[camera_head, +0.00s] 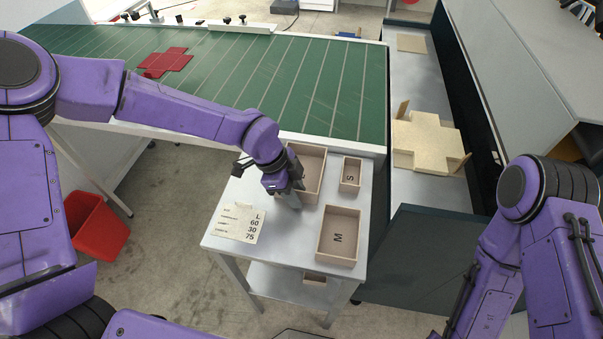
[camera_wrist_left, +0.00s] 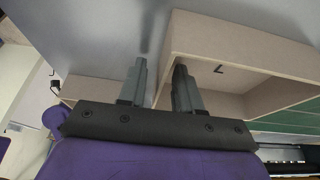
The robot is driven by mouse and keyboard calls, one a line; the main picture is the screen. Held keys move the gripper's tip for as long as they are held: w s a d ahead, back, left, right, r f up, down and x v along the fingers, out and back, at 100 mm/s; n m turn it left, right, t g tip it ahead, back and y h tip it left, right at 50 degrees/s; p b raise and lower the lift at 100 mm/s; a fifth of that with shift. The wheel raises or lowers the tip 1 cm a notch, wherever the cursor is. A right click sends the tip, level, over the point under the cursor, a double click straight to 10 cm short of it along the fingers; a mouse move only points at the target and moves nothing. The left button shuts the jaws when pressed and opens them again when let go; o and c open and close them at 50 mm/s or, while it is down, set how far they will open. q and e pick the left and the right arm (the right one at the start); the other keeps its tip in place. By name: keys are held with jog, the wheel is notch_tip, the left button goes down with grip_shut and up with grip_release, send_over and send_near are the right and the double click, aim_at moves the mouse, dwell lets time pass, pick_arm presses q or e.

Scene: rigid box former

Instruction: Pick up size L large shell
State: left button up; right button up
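The size L large shell (camera_head: 309,166) is an open beige box at the back left of the small grey table. In the left wrist view it shows at the right, with an L mark inside (camera_wrist_left: 215,85). My left gripper (camera_head: 291,197) is at the shell's near left side, pointing down. In the left wrist view its two fingers (camera_wrist_left: 160,88) are apart, with one wall of the shell between them. One finger is outside the wall and the other on the inner side. I cannot see clear contact. My right gripper is out of view; only the right arm shows.
On the grey table (camera_head: 280,249) are an S box (camera_head: 350,175), an M box (camera_head: 339,236) and a label card (camera_head: 238,222). A green conveyor (camera_head: 300,85) lies behind, with a red flat blank (camera_head: 166,61). A beige blank (camera_head: 428,143) lies to the right. A red bin (camera_head: 92,228) stands left.

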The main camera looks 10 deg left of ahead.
pick_arm(q)
grip_shut()
dwell(0.3)
